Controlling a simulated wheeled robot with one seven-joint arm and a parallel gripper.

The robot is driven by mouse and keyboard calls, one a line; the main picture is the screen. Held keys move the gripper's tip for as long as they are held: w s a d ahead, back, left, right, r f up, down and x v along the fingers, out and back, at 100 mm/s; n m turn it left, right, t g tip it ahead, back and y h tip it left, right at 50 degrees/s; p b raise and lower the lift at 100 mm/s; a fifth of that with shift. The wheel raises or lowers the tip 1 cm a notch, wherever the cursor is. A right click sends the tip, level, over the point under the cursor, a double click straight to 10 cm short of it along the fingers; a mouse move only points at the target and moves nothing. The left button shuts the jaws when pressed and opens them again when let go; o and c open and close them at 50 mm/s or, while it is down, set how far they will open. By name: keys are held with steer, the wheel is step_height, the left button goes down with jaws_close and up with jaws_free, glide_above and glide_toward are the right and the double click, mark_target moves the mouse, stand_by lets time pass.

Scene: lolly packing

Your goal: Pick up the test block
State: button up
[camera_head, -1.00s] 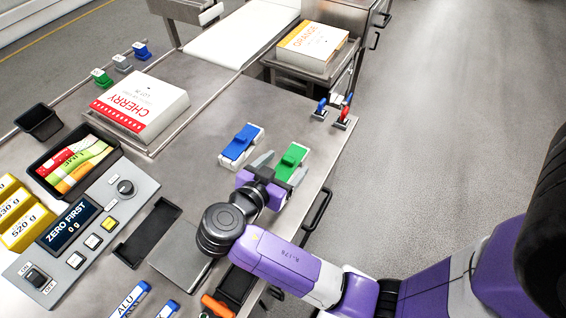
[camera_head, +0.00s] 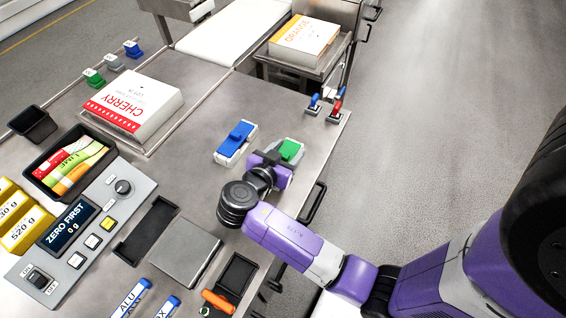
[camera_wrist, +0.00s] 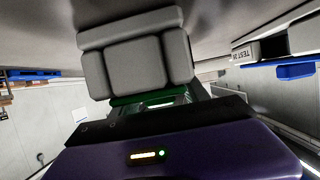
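Two pale blocks lie on the steel table, one with a blue top (camera_head: 236,138) and one with a green top (camera_head: 290,150). No test label is legible on either in the head view. In the wrist view a pale block (camera_wrist: 245,53) at the right edge reads "TEST", beside a blue part (camera_wrist: 297,71). My gripper (camera_head: 283,157) is at the green-topped block and covers its near side. In the wrist view a large grey form fills the middle above a green strip (camera_wrist: 148,99). The fingertips are hidden, so their grip cannot be told.
A scale panel (camera_head: 88,232) and a tray of wrappers (camera_head: 40,169) stand at left. A cherry box (camera_head: 135,105) lies behind, and an orange box (camera_head: 305,40) stands farther back. Small red and blue switches (camera_head: 336,108) stand near the table's right edge. Bare table lies behind the blocks.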

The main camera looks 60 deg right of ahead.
mark_target(287, 151)
jaws_close()
steer(key=shift+r, duration=0.15)
step_height(287, 151, up, 20)
stand_by(0.5)
